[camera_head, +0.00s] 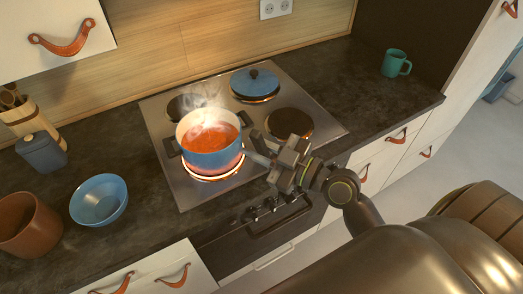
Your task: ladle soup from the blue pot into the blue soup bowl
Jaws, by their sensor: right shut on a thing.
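The blue pot (213,160) stands on the front left burner, full of steaming orange-red soup (209,137). The blue soup bowl (99,200) sits on the dark counter to the left of the hob and looks empty. My right gripper (272,160) is just right of the pot, beside its rim, and is shut on a thin grey handle, which looks like that of the ladle (257,157). The ladle's bowl end is not visible; I cannot tell whether it is in the soup. My left gripper is not in view.
A brown pot (27,225), a dark blue canister (42,152) and a utensil holder (30,118) crowd the left counter. A blue lid (255,84) covers the back right burner. A green mug (396,63) stands far right. The burner under the pot glows.

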